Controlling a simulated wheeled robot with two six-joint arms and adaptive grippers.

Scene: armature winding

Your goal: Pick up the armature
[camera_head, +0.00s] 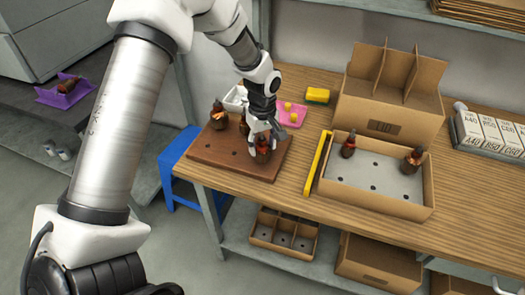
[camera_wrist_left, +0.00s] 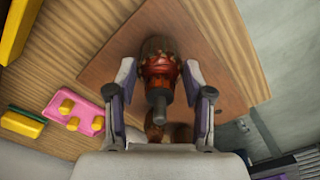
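Several copper-and-dark armatures stand on a brown wooden board (camera_head: 215,163) with holes. The front one (camera_head: 262,153) is directly below my left gripper (camera_head: 264,136). In the left wrist view this armature (camera_wrist_left: 158,68) lies between the two fingers of my left gripper (camera_wrist_left: 158,80), its grey shaft pointing toward the camera. The fingers are apart, one on each side, with a narrow gap seeming to show beside it. Another armature (camera_head: 218,116) stands at the board's back left, and one more is partly hidden behind my gripper. My right gripper is not in view.
A cardboard tray (camera_head: 375,203) with a grey holed insert holds two armatures (camera_head: 348,146) to the right. A yellow bar (camera_head: 318,163) lies between board and tray. A divided box (camera_head: 390,105), a pink tray (camera_head: 293,107) and a yellow sponge (camera_head: 318,95) stand behind.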

